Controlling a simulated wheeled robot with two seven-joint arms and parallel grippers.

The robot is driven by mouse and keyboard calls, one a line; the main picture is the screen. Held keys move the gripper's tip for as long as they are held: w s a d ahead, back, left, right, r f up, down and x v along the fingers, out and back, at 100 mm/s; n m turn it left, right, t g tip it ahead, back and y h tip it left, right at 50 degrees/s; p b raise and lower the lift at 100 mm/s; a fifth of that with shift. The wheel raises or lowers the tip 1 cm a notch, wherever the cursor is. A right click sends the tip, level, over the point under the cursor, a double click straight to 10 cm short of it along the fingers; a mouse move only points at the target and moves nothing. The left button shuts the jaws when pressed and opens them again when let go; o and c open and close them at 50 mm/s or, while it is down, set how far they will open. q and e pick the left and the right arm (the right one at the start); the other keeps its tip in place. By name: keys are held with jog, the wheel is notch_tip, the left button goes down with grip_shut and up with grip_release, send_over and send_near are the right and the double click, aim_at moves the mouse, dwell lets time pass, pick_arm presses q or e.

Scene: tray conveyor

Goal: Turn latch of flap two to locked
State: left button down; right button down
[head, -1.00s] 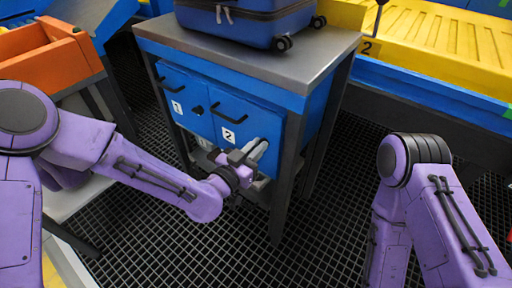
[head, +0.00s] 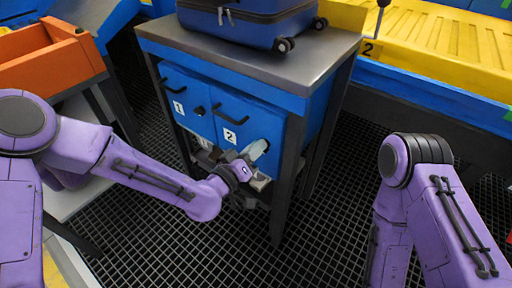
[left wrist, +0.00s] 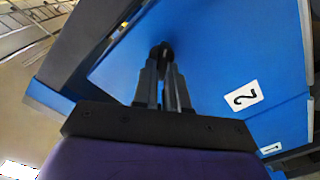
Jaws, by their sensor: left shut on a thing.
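Flap two (head: 248,108) is a blue panel with a black bar handle and a white label "2", on the right of the cabinet front. It also fills much of the left wrist view (left wrist: 215,65). The latch of flap two (left wrist: 161,50) is a small dark round knob between the fingertips in the left wrist view. In the head view my gripper hides it. My left gripper (head: 262,147) is at the lower right of flap two, its fingers (left wrist: 164,72) shut on the latch. Only my right arm's links show at the right; its gripper is out of view.
Flap one (head: 177,92) is to the left, with its own black knob (head: 199,110). A blue suitcase (head: 250,22) lies on the metal tabletop (head: 200,42) above. Dark table legs (head: 285,190) stand close to my left gripper. The grid floor in front is clear.

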pick_arm(q)
jog(key=shift+w+a+f+n, duration=0.1)
jog(key=shift+f+n, duration=0.05)
jog(key=shift+n, duration=1.5)
jog(key=shift+a+f+n, duration=0.1)
jog(key=shift+n, duration=1.6)
jog(key=shift+w+f+n, duration=0.1)
jog(key=shift+f+n, duration=0.05)
jog(key=shift+n, duration=1.5)
jog(key=shift+s, duration=0.1)
jog(key=c, duration=1.2)
grip_release()
jog(key=shift+o, duration=0.2)
jog(key=v, duration=1)
jog(key=shift+s+a, duration=0.15)
jog(key=shift+s, duration=0.05)
